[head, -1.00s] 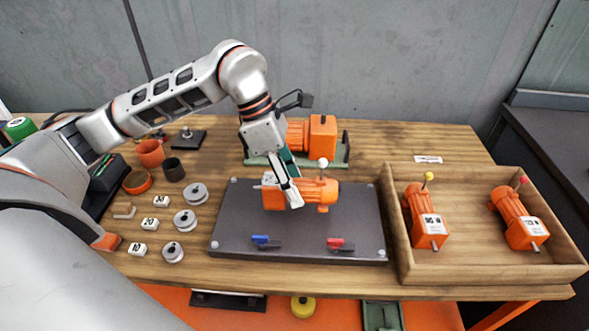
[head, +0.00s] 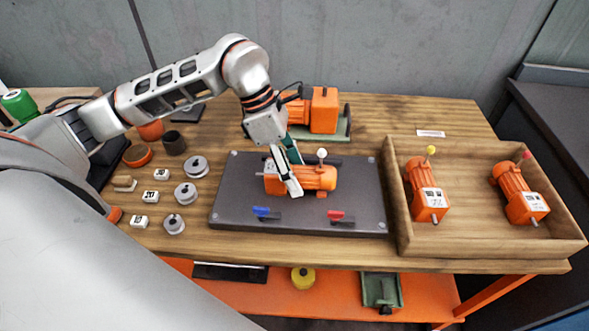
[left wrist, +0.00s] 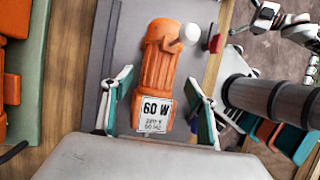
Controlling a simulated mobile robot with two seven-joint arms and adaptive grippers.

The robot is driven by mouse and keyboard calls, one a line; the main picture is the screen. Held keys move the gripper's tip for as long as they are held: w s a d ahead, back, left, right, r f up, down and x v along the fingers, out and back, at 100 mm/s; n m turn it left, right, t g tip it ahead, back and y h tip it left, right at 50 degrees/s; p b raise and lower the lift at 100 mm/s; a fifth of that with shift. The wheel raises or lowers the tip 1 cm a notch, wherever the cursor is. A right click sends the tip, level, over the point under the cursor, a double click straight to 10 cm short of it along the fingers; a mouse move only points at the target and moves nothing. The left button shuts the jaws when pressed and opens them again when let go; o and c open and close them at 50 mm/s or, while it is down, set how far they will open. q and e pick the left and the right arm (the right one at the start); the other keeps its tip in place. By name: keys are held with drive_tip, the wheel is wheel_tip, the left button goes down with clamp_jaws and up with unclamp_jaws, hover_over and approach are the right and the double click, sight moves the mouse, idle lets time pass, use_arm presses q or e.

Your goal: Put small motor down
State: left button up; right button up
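The small orange motor (head: 315,178) has a white ball on a stem. In the left wrist view its plate reads 60 W (left wrist: 155,113). It lies on its side over the dark mat (head: 235,220), and appears to rest on it. My left gripper (head: 288,184) is around the motor's label end. In the left wrist view its two fingers (left wrist: 160,106) stand on either side of the motor, with gaps on both sides, so it is open. Part of the motor is hidden by the fingers in the head view. My right gripper is not in view.
A blue lever (head: 264,213) and a red lever (head: 338,216) sit at the mat's front. A wooden tray (head: 460,245) at right holds two orange motors. A larger orange machine (head: 323,110) stands behind. Weights and cups (head: 174,142) are at left.

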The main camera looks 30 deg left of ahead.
use_arm(q)
drive_tip(key=p+v, duration=0.1)
drive_tip(key=v, duration=1.1)
idle(0.4)
